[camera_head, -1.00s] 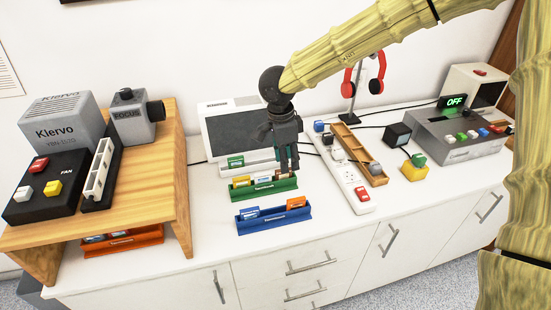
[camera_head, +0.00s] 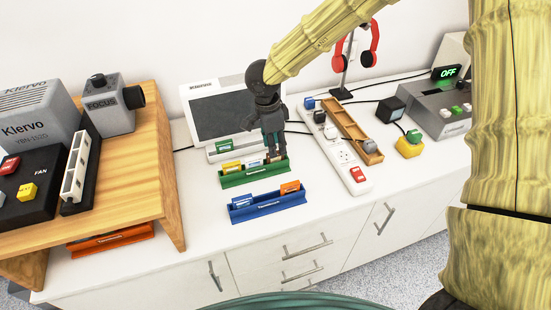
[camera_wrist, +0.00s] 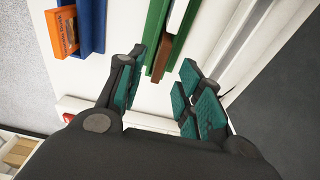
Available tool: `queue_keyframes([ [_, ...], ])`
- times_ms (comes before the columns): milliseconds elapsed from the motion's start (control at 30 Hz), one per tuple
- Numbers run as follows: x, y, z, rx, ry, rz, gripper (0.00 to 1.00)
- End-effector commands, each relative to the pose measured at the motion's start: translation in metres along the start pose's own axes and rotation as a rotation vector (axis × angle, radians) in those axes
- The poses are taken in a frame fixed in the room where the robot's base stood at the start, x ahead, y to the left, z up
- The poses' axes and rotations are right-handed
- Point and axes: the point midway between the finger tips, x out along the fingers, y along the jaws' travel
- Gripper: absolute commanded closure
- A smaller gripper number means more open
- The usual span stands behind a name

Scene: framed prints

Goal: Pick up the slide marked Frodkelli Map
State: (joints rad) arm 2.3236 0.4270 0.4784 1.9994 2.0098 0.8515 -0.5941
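My gripper (camera_head: 274,150) is over the right end of the green rack (camera_head: 240,180). In the wrist view my gripper (camera_wrist: 163,72) is open, fingers apart, with the rack's end and a brown slide (camera_wrist: 160,60) showing between them. I cannot tell whether they touch. A white slide (camera_wrist: 178,16) is beside it, its label not visible. The green rack also holds a yellow slide (camera_head: 232,167). The blue rack (camera_head: 268,207) holds a blue slide (camera_head: 242,201) and an orange slide (camera_head: 290,187). The orange slide's printed label (camera_wrist: 64,32) is too small to read surely. I cannot identify the Frodkelli Map slide.
A green slide (camera_head: 222,147) sits in a pale holder before the grey screen (camera_head: 225,113). A power strip (camera_head: 345,157) and wooden tray (camera_head: 352,130) lie to the right. A wooden stand (camera_head: 150,165) bounds the left, with an orange rack (camera_head: 110,242) beneath.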

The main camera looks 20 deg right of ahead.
Motion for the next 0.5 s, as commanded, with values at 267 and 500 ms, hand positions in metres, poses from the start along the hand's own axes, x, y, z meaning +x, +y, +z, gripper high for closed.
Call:
queue_keyframes([
  [267,0.035,0.000,0.001,0.000,0.000,0.002,0.64],
  [500,0.041,0.000,0.001,0.000,-0.001,0.000,0.64],
])
